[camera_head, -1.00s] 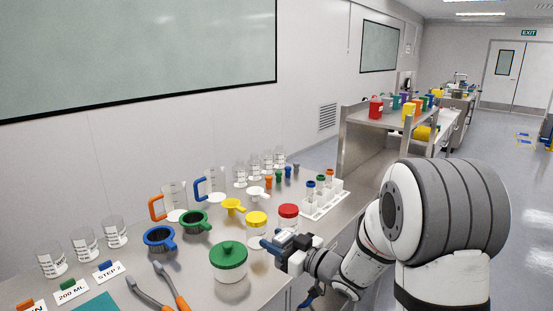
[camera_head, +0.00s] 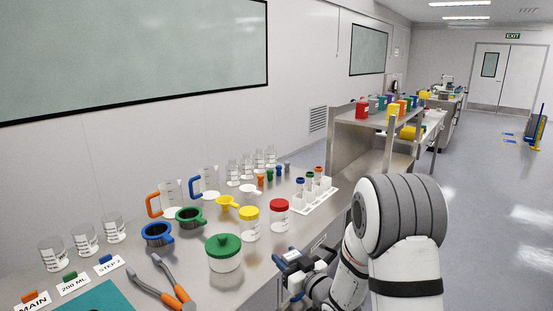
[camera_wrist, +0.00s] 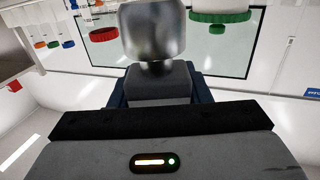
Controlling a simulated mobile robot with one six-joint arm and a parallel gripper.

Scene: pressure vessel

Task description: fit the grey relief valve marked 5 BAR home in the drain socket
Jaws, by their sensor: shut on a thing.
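My gripper (camera_head: 291,262) is low in the head view, by the front edge of the steel bench and right of the green-lidded jar. In the wrist view its blue fingers (camera_wrist: 156,88) are shut on a grey, shiny, rounded metal piece, which I take to be the relief valve (camera_wrist: 152,30). It sticks out beyond the fingertips. No 5 BAR marking can be read on it. In the head view the held piece cannot be made out. The drain socket is not seen in either view.
The bench (camera_head: 255,272) holds a green-lidded jar (camera_head: 223,253), yellow-lidded (camera_head: 249,224) and red-lidded (camera_head: 279,214) jars, a white tube rack (camera_head: 315,196), tongs (camera_head: 172,286) and several beakers. A steel shelf unit (camera_head: 375,130) stands beyond.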

